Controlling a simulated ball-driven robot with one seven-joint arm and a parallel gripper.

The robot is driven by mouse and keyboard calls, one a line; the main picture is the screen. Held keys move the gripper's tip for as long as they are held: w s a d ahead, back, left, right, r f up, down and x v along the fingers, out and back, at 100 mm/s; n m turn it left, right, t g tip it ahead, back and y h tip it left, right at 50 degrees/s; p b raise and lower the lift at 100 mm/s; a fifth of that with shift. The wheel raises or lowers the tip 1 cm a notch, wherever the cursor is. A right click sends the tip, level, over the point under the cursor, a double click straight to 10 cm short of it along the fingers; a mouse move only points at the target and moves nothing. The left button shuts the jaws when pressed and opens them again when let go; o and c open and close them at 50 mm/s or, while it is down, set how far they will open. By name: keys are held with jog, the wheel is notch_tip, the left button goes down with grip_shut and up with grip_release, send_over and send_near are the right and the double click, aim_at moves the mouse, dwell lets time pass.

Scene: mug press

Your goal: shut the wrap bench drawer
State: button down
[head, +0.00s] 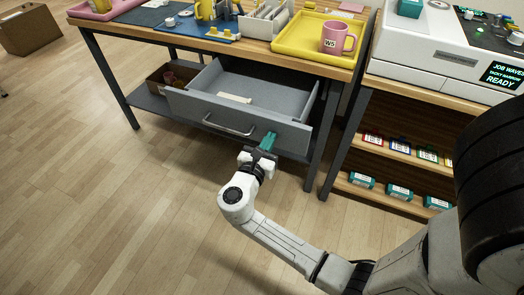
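The wrap bench (345,63) stands at the upper middle of the head view. Its grey drawer (230,123) hangs open toward me under the wooden top, with a bar handle (228,125) on its front. A small pale item (235,97) lies inside. My gripper (268,142) is at the lower right part of the drawer front, right of the handle. Its teal fingertips are close to the front panel; I cannot tell whether they touch it. The fingers look close together, but whether they are shut is unclear.
A yellow tray (290,46) with a pink mug (338,38) stands on the bench top. A brown box (172,77) sits on the lower shelf. A second bench with a machine (428,52) and shelved boxes stands at right.

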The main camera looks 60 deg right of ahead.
jog(key=d+b, duration=0.1)
jog(key=d, duration=0.7)
jog(key=d+b, duration=0.2)
jog(key=d, duration=0.6)
jog(key=d+b, duration=0.2)
jog(key=d, duration=0.7)
jog(key=shift+w+f, duration=0.15)
jog(key=shift+w, duration=0.2)
jog(key=shift+d+b, duration=0.45)
jog(key=shift+d, duration=0.15)
jog(key=shift+w+r, duration=0.2)
jog(key=shift+r, duration=0.1)
